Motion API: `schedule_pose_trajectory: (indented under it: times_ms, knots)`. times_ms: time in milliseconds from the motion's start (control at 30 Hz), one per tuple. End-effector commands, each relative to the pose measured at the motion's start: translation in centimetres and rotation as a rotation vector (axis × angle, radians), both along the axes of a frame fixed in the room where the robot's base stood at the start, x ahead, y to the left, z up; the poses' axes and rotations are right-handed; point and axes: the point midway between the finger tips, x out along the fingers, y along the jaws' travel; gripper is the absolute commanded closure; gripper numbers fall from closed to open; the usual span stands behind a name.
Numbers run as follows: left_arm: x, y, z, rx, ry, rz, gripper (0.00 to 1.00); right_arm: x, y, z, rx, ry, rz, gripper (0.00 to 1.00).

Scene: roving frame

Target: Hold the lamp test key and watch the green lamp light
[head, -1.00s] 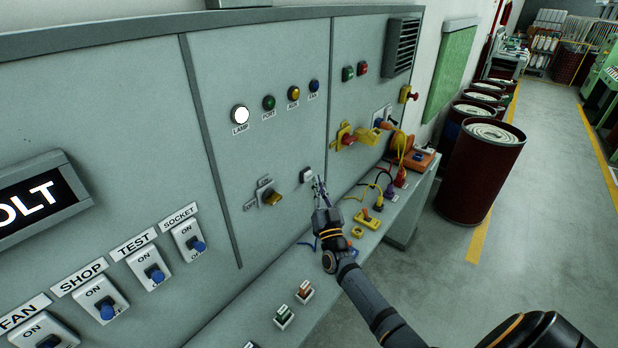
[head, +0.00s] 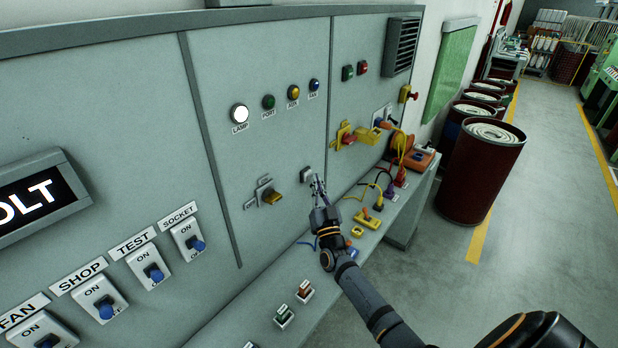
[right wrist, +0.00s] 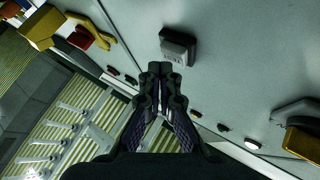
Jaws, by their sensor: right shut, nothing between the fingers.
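The test key (head: 306,173) is a small square button on the grey panel, without a readable label; it also shows in the right wrist view (right wrist: 178,46). My right gripper (head: 317,180) is shut and empty, its tips close beside the key. In the right wrist view the tips (right wrist: 160,68) appear just short of the key; contact cannot be told. The green lamp (head: 268,102), marked PORT, looks dark. The white lamp (head: 240,114) left of it, marked LAMP, is bright. My left gripper is not in view.
A yellow-handled latch (head: 271,197) sits on the panel left of the key. A narrow ledge (head: 262,288) with small switches runs below. Dark red drums (head: 480,175) stand at the right by open floor.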

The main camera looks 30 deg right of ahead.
Motion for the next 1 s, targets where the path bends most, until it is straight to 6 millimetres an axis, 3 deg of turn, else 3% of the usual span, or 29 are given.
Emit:
schedule_pose_trajectory:
  times_ms: [1000]
  knots:
    - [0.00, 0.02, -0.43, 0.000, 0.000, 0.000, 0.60, 0.79, 0.35, 0.01, 0.001, -0.001, 0.000, 1.00]
